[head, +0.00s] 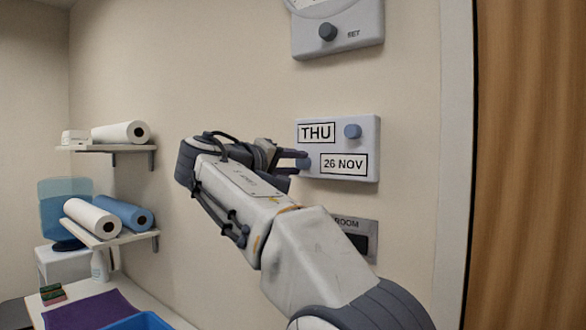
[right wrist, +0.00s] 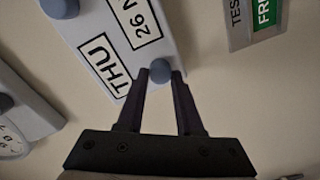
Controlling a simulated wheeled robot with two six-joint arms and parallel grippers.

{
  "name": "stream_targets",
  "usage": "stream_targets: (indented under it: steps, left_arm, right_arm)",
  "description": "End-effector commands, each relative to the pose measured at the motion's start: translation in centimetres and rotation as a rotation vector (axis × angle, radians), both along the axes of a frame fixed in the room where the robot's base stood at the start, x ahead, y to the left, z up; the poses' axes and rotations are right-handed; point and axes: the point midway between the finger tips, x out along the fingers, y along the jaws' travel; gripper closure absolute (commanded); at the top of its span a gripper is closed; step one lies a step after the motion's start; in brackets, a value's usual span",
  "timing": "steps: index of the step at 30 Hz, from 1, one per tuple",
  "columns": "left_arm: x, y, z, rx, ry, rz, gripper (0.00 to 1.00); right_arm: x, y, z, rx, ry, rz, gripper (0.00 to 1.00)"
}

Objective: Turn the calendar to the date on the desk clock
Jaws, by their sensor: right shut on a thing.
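The calendar (head: 330,151) is a pale box on the wall. Its windows read "THU" and "26 NOV". One blue-grey knob (head: 352,131) sits at its upper right. A second knob (right wrist: 160,68) sits at its lower left, beside the date window. My right gripper (head: 299,160) is shut on this lower-left knob, and the right wrist view shows it between the fingertips (right wrist: 161,75). The calendar (right wrist: 75,30) looks rotated in that view, partly cut off. No desk clock can be made out. My left gripper is out of view.
A wall device with a dial and a "SET" knob (head: 328,32) hangs above the calendar. A room sign (head: 372,225) is below, partly behind my right arm. Shelves with paper rolls (head: 120,132) are at left. A wooden door (head: 535,160) stands at right.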

Motion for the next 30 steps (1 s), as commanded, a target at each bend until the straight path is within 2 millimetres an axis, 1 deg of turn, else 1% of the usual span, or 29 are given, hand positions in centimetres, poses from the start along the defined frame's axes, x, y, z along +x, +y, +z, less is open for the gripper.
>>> stream_targets:
  steps: [7,19,20,21,22,30]
  left_arm:
    - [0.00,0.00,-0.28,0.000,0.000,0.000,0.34]
    - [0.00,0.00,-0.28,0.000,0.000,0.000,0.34]
    - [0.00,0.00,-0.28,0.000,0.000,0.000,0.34]
    - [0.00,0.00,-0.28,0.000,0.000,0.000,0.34]
    - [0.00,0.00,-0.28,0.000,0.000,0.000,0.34]
    - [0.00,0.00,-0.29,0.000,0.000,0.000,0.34]
  right_arm:
    - [0.04,0.01,-0.11,0.038,-0.026,-0.001,1.00]
    - [0.04,0.01,-0.11,0.041,-0.028,-0.001,1.00]
    - [0.04,0.01,-0.11,0.041,-0.028,-0.001,0.57]
    - [0.03,0.01,-0.11,0.040,-0.028,-0.001,0.42]
    - [0.03,0.01,-0.11,0.040,-0.028,-0.001,0.35]
    - [0.00,0.03,-0.07,0.041,-0.029,0.000,0.35]
